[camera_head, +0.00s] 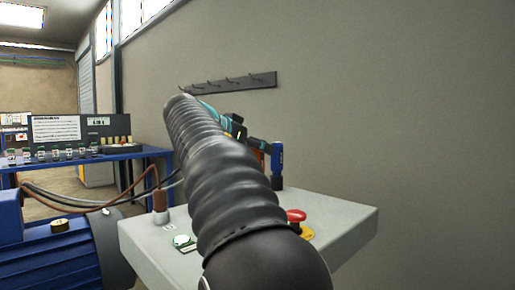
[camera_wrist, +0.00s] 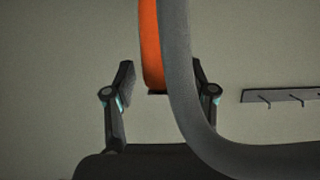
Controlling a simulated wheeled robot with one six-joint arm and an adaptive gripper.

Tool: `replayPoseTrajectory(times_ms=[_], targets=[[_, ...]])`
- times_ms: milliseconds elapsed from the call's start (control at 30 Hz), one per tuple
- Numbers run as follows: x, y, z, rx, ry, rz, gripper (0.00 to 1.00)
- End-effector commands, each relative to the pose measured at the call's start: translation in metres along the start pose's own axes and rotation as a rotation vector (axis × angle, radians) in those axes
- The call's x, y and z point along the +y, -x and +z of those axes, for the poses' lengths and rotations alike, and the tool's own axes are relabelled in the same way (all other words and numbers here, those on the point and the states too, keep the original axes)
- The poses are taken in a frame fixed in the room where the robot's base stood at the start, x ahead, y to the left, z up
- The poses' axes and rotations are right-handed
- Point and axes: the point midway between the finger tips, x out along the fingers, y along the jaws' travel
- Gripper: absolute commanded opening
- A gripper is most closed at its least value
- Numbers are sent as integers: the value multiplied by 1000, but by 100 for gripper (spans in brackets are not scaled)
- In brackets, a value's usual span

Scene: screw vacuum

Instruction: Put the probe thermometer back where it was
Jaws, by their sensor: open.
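My gripper (camera_wrist: 165,82) is open in the wrist view, with its two dark fingers apart. An upright orange strip (camera_wrist: 151,45) with a dark lower end shows between the fingers. A thick grey curved tube or cable (camera_wrist: 178,75) passes in front of it and bends away to the right. I cannot tell whether either belongs to the probe thermometer, or whether a finger touches them. In the head view my black ribbed arm hides much of the console top. A blue item with a dark lower part (camera_head: 277,163) stands beyond it, beside a bit of orange.
A hook rack (camera_head: 232,83) is on the wall; it also shows in the wrist view (camera_wrist: 283,96). The grey console (camera_head: 345,215) bears a red stop button (camera_head: 296,216) and a green button (camera_head: 181,241). A blue motor (camera_head: 55,250) and blue bench (camera_head: 150,153) are left.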

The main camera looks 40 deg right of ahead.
Motion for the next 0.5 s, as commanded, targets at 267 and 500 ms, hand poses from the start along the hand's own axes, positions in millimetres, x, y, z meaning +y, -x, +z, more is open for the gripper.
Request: replayPoseTrajectory(times_ms=[267,500], targets=[[-1,44,-2,0,0,-6,56],[-1,91,-2,0,0,-4,56]])
